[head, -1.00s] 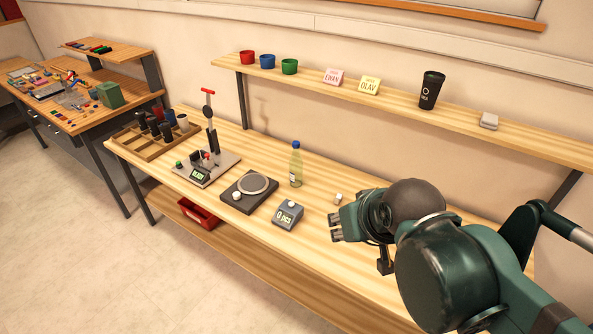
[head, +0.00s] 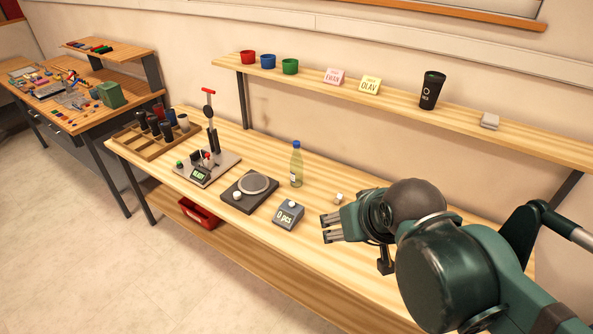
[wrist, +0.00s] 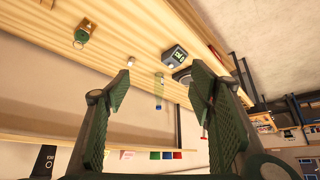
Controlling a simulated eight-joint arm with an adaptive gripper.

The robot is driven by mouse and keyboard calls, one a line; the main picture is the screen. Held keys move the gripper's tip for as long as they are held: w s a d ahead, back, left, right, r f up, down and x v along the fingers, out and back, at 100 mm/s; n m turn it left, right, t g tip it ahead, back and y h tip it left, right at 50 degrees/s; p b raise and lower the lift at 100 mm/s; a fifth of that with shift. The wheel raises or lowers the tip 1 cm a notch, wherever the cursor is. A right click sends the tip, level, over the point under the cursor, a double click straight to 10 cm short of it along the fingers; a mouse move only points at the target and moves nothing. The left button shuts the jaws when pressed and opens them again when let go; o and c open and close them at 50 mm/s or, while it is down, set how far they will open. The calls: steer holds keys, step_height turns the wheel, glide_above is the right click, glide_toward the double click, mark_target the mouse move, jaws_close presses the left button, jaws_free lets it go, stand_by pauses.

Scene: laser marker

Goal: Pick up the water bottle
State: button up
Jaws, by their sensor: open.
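The water bottle (head: 296,168) is clear, pale yellowish, with a blue cap. It stands upright on the workbench behind the round-plate device, near the back of the bench. My gripper (head: 328,230) is to its right and nearer the bench's front edge, apart from it. In the wrist view, which is upside down, the gripper (wrist: 160,76) has its two green pads spread wide and nothing between them. The bottle (wrist: 158,88) shows farther off, in the gap between the pads.
A grey counter box (head: 288,215) and a dark round-plate device (head: 249,191) stand left of my gripper. A lever press (head: 208,165) is farther left. A small pale cube (head: 338,198) lies behind the gripper. A shelf (head: 400,109) with cups and cards runs above the bench's back.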

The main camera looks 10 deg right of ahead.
steer(key=shift+w+r, duration=0.1)
steer(key=w+r+m+g+p, duration=0.15)
steer(key=w+r, duration=0.35)
steer(key=w, duration=0.9)
steer(key=m+g+h+p, duration=0.1)
steer(key=m+h+p, duration=0.1)
steer(key=m, duration=0.2)
glide_above(296, 143)
steer(key=s, duration=1.2)
step_height(296, 143, down, 8)
steer(key=shift+m+g+h, duration=0.3)
steer(key=shift+m+g, duration=0.15)
steer(key=shift+m, duration=0.3)
steer(key=w+f, duration=0.7)
steer(key=f, duration=0.1)
steer(key=w+f, duration=0.4)
steer(key=f, duration=0.1)
steer(key=shift+w+p, duration=0.35)
steer(key=shift+p, duration=0.05)
steer(key=shift+w+f, duration=0.25)
steer(key=shift+f, duration=0.15)
steer(key=shift+d, duration=0.1)
steer(key=shift+w+d+f, duration=0.1)
steer(key=shift+w+f, duration=0.1)
steer(key=shift+f, duration=0.3)
steer(key=shift+w+d+f, duration=0.15)
steer(key=shift+w+f, duration=0.05)
steer(key=shift+f, duration=0.5)
